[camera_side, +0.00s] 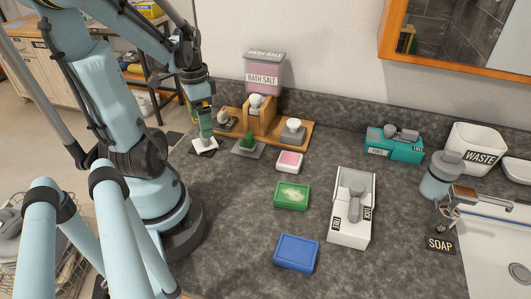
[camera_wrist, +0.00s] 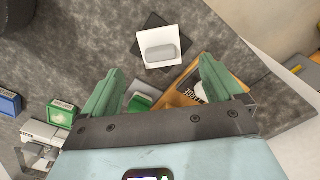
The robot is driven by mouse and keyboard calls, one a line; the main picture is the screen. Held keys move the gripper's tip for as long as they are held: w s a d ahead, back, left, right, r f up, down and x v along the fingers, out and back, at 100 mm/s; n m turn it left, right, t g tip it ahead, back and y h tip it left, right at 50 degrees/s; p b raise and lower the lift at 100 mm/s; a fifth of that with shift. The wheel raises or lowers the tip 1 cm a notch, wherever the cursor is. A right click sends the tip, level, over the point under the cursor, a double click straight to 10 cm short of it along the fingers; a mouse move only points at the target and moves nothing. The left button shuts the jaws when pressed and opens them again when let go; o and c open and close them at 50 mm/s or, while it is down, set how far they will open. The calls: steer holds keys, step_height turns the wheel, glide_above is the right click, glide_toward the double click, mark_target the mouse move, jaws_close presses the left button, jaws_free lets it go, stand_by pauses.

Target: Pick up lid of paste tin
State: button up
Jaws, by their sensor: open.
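No label marks the paste tin or its lid, so I cannot tell for certain which piece it is. A white square piece with a rounded grey grip (camera_side: 210,149) lies on a dark square mat at the back left of the counter. In the wrist view the white piece (camera_wrist: 146,60) lies just beyond my fingertips, its grip facing up. My gripper (camera_side: 206,130) points down above it, its green fingers apart and empty. Both fingers show in the wrist view (camera_wrist: 160,70), with a wide gap between them. Whether they touch the grip is unclear.
A wooden stand (camera_side: 300,143) with knobbed pieces and a green piece on a grey plate (camera_side: 247,146) are close to the right. A pink-topped dish (camera_side: 289,161), green box (camera_side: 292,195), blue box (camera_side: 296,252) and white dispenser (camera_side: 350,225) stand farther right. Bare counter lies between.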

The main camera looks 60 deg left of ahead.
steer(key=shift+f, duration=3)
steer(key=shift+c, duration=0.2)
steer(key=c, duration=1.1)
steer(key=shift+r, duration=0.15)
